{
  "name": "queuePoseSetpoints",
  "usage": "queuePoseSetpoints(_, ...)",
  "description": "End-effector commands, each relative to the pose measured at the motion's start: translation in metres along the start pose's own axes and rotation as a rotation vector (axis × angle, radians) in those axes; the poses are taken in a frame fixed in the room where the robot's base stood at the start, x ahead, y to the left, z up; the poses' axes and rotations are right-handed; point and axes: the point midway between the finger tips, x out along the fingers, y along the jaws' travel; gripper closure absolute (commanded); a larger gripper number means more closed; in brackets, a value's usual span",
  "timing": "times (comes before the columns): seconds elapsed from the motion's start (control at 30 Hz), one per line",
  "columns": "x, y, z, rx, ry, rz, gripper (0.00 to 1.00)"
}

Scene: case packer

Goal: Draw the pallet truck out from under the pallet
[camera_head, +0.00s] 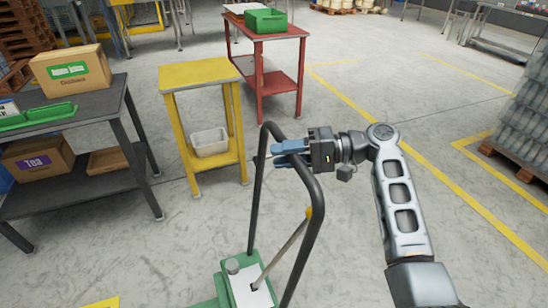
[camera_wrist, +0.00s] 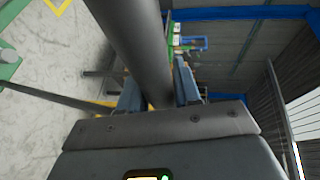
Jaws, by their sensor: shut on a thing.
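The pallet truck's dark looped handle (camera_head: 316,195) stands upright in the lower middle of the head view. Its green base (camera_head: 227,290), with a pale top plate, shows at the bottom edge. My gripper (camera_head: 284,151) is shut on the upper part of the handle loop. In the wrist view, the thick grey handle tube (camera_wrist: 130,40) runs between my gripper's two fingers (camera_wrist: 158,95). The truck's forks are out of view. I cannot make out a pallet over them.
A yellow stand (camera_head: 198,73) with a white bin and a red table (camera_head: 275,27) with a green crate stand beyond the handle. A grey table (camera_head: 75,110) with boxes is at left. A loaded pallet (camera_head: 515,170) stands at right. Floor between is clear.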

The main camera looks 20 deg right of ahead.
Motion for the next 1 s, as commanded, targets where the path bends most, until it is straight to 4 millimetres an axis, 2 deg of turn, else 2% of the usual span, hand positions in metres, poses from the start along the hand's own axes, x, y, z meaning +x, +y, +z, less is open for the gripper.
queuePoseSetpoints(0.33, 0.0, 0.003, -0.002, 0.003, 0.004, 0.005, 1.0)
queuePoseSetpoints(0.37, 0.0, 0.003, -0.002, 0.003, 0.004, 0.005, 0.67)
queuePoseSetpoints(0.57, 0.0, 0.002, -0.001, 0.002, 0.002, 0.003, 0.48)
queuePoseSetpoints(0.83, -0.002, 0.001, -0.001, 0.0, 0.001, 0.001, 0.47)
queuePoseSetpoints(1.0, -0.02, 0.002, -0.002, -0.001, 0.004, 0.001, 0.47)
